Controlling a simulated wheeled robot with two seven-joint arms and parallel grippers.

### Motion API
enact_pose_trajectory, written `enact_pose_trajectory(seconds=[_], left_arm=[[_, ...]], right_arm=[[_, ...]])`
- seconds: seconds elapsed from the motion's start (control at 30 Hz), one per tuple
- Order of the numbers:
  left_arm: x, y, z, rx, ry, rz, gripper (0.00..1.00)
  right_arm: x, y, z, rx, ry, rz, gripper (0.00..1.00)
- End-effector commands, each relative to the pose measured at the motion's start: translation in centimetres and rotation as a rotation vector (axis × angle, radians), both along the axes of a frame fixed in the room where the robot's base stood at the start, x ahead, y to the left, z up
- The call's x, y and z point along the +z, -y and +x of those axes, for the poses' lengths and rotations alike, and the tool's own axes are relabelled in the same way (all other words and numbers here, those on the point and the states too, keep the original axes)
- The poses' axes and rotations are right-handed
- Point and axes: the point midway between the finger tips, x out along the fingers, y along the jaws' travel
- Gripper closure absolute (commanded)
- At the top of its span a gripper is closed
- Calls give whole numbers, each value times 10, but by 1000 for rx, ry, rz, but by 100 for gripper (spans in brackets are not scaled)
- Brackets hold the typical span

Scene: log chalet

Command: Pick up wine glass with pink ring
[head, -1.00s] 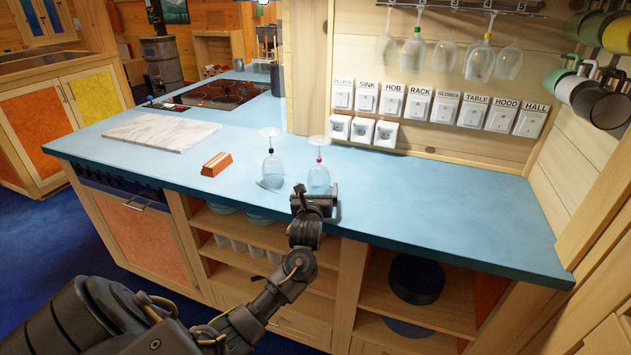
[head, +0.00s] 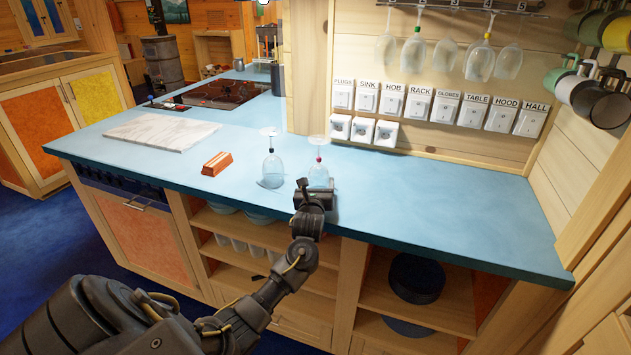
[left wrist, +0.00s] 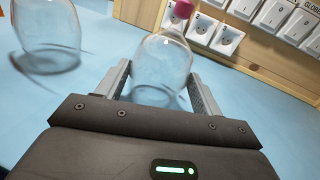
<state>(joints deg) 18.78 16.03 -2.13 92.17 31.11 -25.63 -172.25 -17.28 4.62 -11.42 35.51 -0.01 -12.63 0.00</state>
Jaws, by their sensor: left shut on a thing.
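The wine glass with the pink ring (head: 319,174) stands upside down on the blue counter, bowl down and foot up. The pink ring sits on its stem and also shows in the left wrist view (left wrist: 183,9). My left gripper (head: 314,188) is low at the counter's front part, with its fingers (left wrist: 160,88) on both sides of the glass bowl. It is shut on the bowl, and the glass rests at counter height. The lower bowl is partly hidden by the gripper in the head view. My right gripper is not in view.
A second upside-down wine glass (head: 271,170) stands just left of the held one; its bowl shows in the left wrist view (left wrist: 47,35). A copper-coloured block (head: 217,164) and a marble board (head: 162,134) lie further left. Several glasses hang from a rack (head: 460,8). The counter's right side is clear.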

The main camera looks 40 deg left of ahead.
Motion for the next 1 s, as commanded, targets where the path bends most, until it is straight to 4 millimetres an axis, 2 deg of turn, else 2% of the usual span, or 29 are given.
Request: enact_pose_trajectory(seconds=[0.23,0.4,0.57,0.67,0.73,0.8,1.0], left_arm=[[10,0,0,0,2,1,48],[36,0,-3,-1,4,4,48],[77,2,-35,-3,4,8,48],[102,5,-56,-6,-2,13,48],[109,7,-77,-6,-7,12,48],[121,9,-94,-5,-8,12,48],[129,12,-123,-1,-5,5,48]], right_arm=[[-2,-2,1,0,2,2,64],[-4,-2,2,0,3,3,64],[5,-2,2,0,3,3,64],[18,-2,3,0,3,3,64],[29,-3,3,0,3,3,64],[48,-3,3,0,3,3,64],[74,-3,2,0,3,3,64]])
